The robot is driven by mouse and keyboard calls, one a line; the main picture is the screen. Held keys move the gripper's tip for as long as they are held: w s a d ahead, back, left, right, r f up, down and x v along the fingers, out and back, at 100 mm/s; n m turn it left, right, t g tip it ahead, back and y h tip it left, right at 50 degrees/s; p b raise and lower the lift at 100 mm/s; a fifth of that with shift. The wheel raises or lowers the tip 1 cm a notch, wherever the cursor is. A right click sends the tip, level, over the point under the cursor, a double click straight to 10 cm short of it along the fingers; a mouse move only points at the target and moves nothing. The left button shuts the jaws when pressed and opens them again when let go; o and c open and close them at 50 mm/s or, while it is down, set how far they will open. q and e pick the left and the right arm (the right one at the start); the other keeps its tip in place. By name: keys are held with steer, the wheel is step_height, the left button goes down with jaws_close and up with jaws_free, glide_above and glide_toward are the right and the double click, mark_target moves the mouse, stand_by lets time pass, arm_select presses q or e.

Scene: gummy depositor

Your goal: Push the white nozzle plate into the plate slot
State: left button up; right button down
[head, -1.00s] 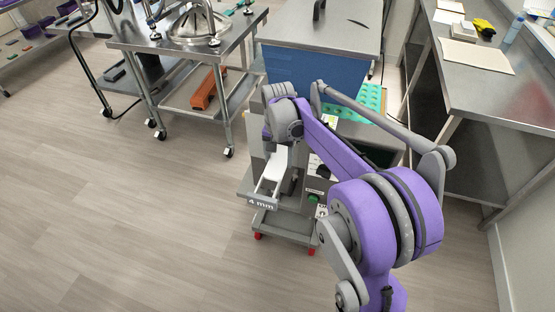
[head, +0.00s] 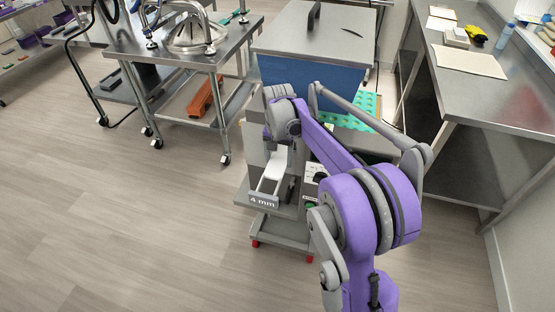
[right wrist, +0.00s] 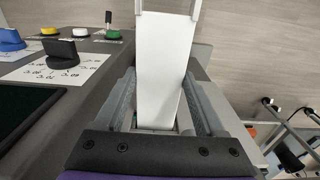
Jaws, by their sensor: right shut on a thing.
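The white nozzle plate (head: 273,168) is a long white piece with a grey end bar marked "4 mm" at the near left of the grey depositor (head: 283,223). In the right wrist view the plate (right wrist: 163,65) runs lengthwise between the two grey fingers. My right gripper (right wrist: 160,100) is shut on the plate. In the head view the purple arm and grey wrist hide much of the depositor and the fingers. The plate slot cannot be made out clearly, nor how far the plate is in it. My left gripper is not in view.
The depositor's panel with knobs and coloured buttons (right wrist: 113,34) lies left of the plate in the wrist view. Behind it stands a blue-sided cabinet (head: 310,78). A steel cart (head: 180,55) is at left, a steel bench (head: 495,100) at right. The floor at left is clear.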

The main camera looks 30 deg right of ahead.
mark_target(282, 151)
steer(key=shift+w+d+p, duration=0.3)
steer(key=shift+w+d, duration=0.95)
steer(key=shift+d, duration=0.2)
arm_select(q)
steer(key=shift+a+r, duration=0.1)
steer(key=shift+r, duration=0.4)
arm_select(e)
steer(key=shift+w+d+r, duration=0.1)
steer(key=shift+d, duration=0.1)
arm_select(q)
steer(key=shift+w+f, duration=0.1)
arm_select(e)
steer(key=shift+a, duration=0.1)
jaws_free()
step_height(282, 151, up, 7)
steer(key=p, duration=0.3)
steer(key=shift+a+r, duration=0.1)
steer(key=shift+r, duration=0.1)
steer(key=shift+r+p, duration=0.3)
steer(key=shift+r, duration=0.05)
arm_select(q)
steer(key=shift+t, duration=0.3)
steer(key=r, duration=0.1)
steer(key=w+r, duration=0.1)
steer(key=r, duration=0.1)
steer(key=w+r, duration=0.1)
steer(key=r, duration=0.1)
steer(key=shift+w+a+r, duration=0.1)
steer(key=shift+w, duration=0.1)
